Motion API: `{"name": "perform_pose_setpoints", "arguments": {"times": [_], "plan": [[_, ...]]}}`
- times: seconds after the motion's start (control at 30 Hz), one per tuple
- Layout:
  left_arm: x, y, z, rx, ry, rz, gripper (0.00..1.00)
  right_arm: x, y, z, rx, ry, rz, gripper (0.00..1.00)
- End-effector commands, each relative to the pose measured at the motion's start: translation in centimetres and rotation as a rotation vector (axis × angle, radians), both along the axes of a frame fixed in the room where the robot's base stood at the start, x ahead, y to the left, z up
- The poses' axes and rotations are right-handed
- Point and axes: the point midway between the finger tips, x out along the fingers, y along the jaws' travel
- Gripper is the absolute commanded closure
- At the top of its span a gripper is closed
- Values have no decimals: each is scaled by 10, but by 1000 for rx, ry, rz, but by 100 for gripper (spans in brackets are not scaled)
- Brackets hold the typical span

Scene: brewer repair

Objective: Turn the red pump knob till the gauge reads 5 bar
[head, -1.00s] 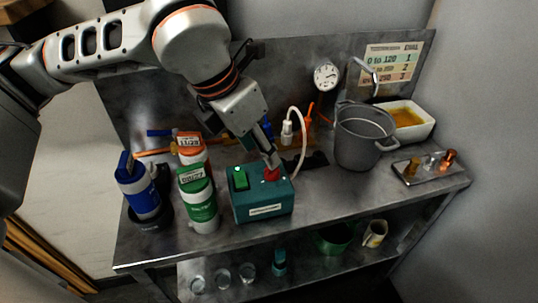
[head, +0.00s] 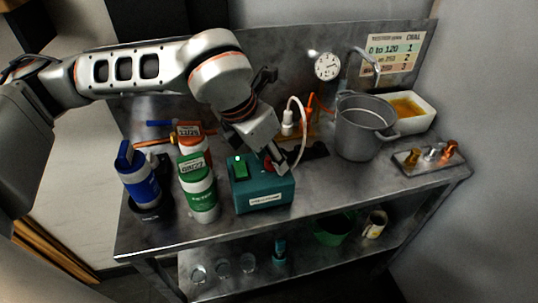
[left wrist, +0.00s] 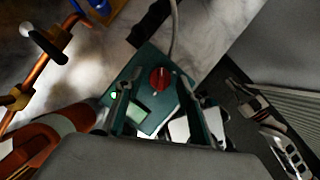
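The red pump knob (head: 270,166) is on top of a teal box (head: 262,196). In the left wrist view the knob (left wrist: 160,77) is round with a pale mark, and it shows between the fingers of my left gripper (left wrist: 156,95). Those fingers are apart, and I see no contact with the knob. In the head view my left gripper (head: 280,160) is over the knob's right side and partly hides it. The white round gauge (head: 327,66) is on the back panel; its reading is too small to tell. What looks like my right gripper (left wrist: 243,92) is at the left wrist view's right.
A grey pot (head: 362,130) and a tray of fittings (head: 428,160) are to the right. A white hose (head: 301,125) rises behind the box.

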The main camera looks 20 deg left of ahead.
Motion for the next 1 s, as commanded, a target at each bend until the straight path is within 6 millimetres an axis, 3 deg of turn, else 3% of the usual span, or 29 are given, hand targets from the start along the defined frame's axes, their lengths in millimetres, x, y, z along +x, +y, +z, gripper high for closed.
{"name": "perform_pose_setpoints", "arguments": {"times": [0.03,0.1,0.13,0.37,0.57,0.8,1.0], "plan": [[0,0,0,0,0,0,78,0,0,0,0,0,0,100],[0,0,0,0,0,0,96,0,0,0,0,-1,0,100],[0,0,0,0,0,0,98,0,0,0,0,-1,0,100],[1,1,-1,0,2,-29,98,-1,0,-4,-1,2,0,100],[2,3,-3,-1,4,-200,98,-3,-2,-14,-10,9,3,100],[3,3,-1,0,1,-385,98,5,-4,-6,-15,-12,0,100],[2,3,0,0,0,-426,98,8,-4,-5,-16,-18,0,100]]}}
